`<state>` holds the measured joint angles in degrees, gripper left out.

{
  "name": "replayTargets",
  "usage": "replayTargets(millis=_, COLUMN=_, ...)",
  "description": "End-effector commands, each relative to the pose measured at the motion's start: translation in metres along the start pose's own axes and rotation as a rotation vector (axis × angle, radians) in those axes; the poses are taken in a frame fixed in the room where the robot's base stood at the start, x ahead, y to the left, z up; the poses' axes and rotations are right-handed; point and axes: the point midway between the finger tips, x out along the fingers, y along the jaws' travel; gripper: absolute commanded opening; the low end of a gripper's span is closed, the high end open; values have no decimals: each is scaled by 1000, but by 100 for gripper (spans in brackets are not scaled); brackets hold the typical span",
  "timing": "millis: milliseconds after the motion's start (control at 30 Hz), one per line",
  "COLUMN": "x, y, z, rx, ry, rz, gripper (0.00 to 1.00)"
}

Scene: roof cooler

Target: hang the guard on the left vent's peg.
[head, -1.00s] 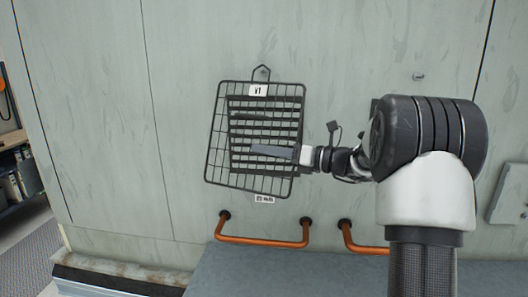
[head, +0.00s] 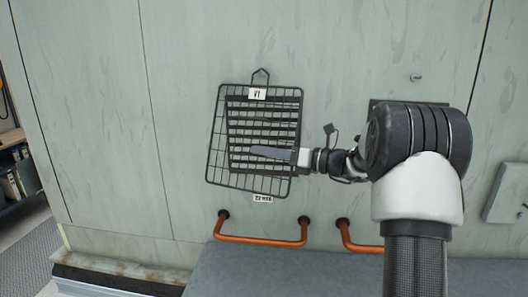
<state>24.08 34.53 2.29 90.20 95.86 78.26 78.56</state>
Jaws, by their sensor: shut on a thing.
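The guard (head: 214,141), a dark wire grid with a pointed hanging loop (head: 261,77) at its top, is upright and slightly tilted in front of the left vent (head: 265,135). The vent's dark slats show through the wires. The loop lies at the left vent's peg; the peg is too small and covered to tell whether the loop bears on it. My gripper (head: 274,153) reaches in from the right and is shut on the guard near its middle right. The exact grip point is hard to see.
A second peg (head: 416,77) sticks out of the wall at right, above another vent mostly hidden behind my arm. Orange handles (head: 262,241) stand below the guard, above a grey ledge (head: 290,272). Shelves (head: 18,170) are at far left. The wall left of the guard is clear.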

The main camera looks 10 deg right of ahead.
Motion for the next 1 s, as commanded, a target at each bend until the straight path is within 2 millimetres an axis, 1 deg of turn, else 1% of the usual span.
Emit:
replayTargets(millis=167, x=0, y=1, z=2, rx=-2, ry=-3, rz=2, gripper=0)
replayTargets(millis=200, x=0, y=1, z=2, rx=-2, ry=-3, rz=2, gripper=12)
replayTargets(millis=300, x=0, y=1, z=2, rx=-2, ry=-2, rz=1, gripper=28)
replayTargets(millis=567, x=0, y=0, z=-2, rx=2, ry=2, rz=0, gripper=28)
replayTargets(millis=667, x=-3, y=-1, z=-1, rx=2, ry=2, rz=-1, gripper=28)
replayTargets(millis=767, x=-14, y=-2, z=-1, rx=1, ry=1, rz=-3, gripper=28)
replayTargets(millis=833, x=-26, y=-1, z=-1, rx=1, ry=-1, rz=-3, gripper=28)
replayTargets(millis=1000, x=-67, y=-2, z=-1, rx=0, ry=-2, rz=-4, gripper=28)
